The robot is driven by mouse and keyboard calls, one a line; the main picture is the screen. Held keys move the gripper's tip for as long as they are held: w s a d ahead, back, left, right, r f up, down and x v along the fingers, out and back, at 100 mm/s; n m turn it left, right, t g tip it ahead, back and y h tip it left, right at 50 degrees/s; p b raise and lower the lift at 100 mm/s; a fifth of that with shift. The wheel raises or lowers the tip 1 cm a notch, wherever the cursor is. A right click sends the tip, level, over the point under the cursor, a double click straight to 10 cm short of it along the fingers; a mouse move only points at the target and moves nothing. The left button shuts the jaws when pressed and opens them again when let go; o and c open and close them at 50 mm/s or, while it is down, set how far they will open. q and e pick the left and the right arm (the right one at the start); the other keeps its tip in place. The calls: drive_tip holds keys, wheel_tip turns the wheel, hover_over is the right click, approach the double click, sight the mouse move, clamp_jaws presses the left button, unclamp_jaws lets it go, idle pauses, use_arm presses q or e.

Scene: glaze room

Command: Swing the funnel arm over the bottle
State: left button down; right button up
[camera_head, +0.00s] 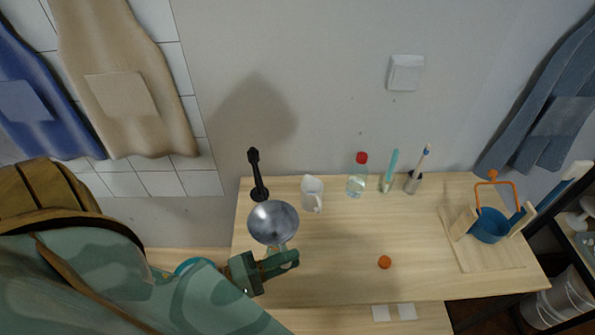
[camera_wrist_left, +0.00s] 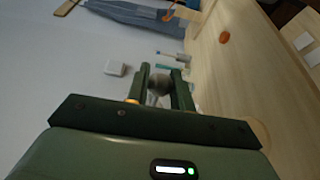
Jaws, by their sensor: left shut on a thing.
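A shiny grey funnel (camera_head: 273,222) stands at the table's left end, its round mouth facing up. A black upright piece (camera_head: 257,178) rises just behind it; their join is hidden. A clear bottle with a red cap (camera_head: 357,178) stands upright farther right, near the wall, apart from the funnel. My left gripper (camera_head: 284,260) is at the funnel's near side, just below its rim, shut on the funnel's lower part, which is mostly hidden. In the left wrist view a grey rounded piece (camera_wrist_left: 158,84) shows between the fingers. My right gripper is not in view.
A white jug (camera_head: 312,194) stands between funnel and bottle. A cup with a brush (camera_head: 412,183) is right of the bottle. An orange ball (camera_head: 384,262) lies in front. A blue bucket (camera_head: 490,226) sits at the right end. The table's middle is clear.

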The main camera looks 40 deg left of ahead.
use_arm(q)
drive_tip(key=shift+s+f, duration=0.1)
idle(0.3)
drive_tip(key=c, duration=1.2)
unclamp_jaws()
drive_tip(key=shift+a, duration=0.1)
drive_tip(key=shift+s+a, duration=0.15)
drive_tip(key=shift+s, duration=0.05)
drive_tip(key=shift+w, duration=0.15)
drive_tip(key=b+v, duration=0.1)
drive_tip(key=v, duration=1.5)
drive_tip(key=shift+s, duration=0.3)
drive_tip(key=shift+a, duration=0.1)
